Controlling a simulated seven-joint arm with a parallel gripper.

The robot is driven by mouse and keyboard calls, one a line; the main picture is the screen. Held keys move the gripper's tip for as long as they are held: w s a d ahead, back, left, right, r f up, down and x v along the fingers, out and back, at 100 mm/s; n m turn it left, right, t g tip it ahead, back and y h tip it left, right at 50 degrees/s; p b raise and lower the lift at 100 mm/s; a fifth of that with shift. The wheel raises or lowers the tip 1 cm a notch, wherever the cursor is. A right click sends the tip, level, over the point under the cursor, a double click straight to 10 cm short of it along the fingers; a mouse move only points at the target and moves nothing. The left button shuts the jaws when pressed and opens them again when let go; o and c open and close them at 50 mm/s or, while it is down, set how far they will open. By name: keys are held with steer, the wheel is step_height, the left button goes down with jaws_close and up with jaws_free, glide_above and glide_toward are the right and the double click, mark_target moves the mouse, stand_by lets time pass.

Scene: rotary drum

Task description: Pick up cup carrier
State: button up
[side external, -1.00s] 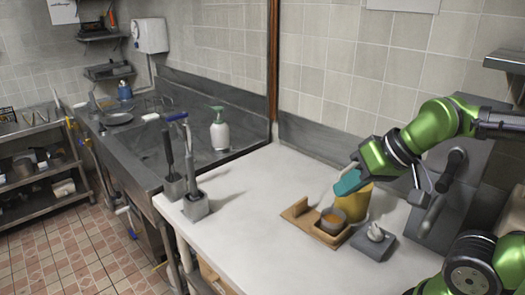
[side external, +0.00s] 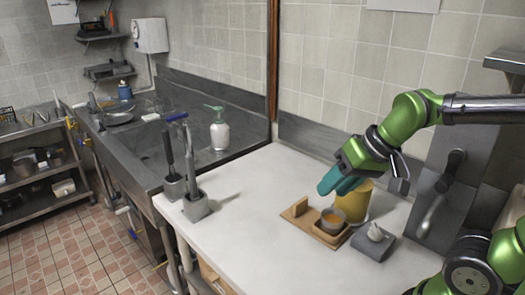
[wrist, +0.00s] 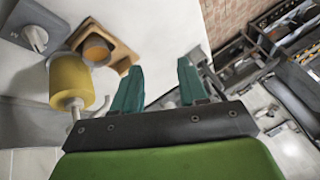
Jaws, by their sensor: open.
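The cup carrier is a tan wooden tray (side external: 310,226) with a low upright end piece, lying on the white counter. A grey cup (side external: 332,221) with orange-brown contents sits in it. The carrier also shows at the upper left of the wrist view (wrist: 124,62), left of my fingers. My gripper (side external: 332,187), with teal fingers, hangs above the carrier and is not touching it. In the wrist view my two fingers (wrist: 160,78) stand apart with nothing between them.
A yellow cylinder (side external: 355,202) stands close behind the carrier. A grey block with a knob (side external: 372,245) sits just right of it. A grey holder with tools (side external: 196,206) stands at the counter's left. The counter between holder and carrier is clear.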

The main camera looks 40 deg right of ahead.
steer(key=w+d+f+m+g, duration=0.2)
steer(key=w+d+m+g, duration=0.15)
steer(key=w, duration=0.45)
steer(key=m+g+h, duration=0.2)
steer(key=m, duration=0.8)
glide_above(301, 200)
step_height(301, 200, down, 3)
steer(key=f, duration=1)
steer(key=shift+s+a, duration=0.2)
steer(key=shift+s, duration=0.15)
steer(key=shift+w+d+f, duration=0.1)
steer(key=shift+w+f, duration=0.05)
steer(key=shift+f, duration=1.25)
steer(key=shift+w+f, duration=0.1)
steer(key=shift+f, duration=1.3)
jaws_close()
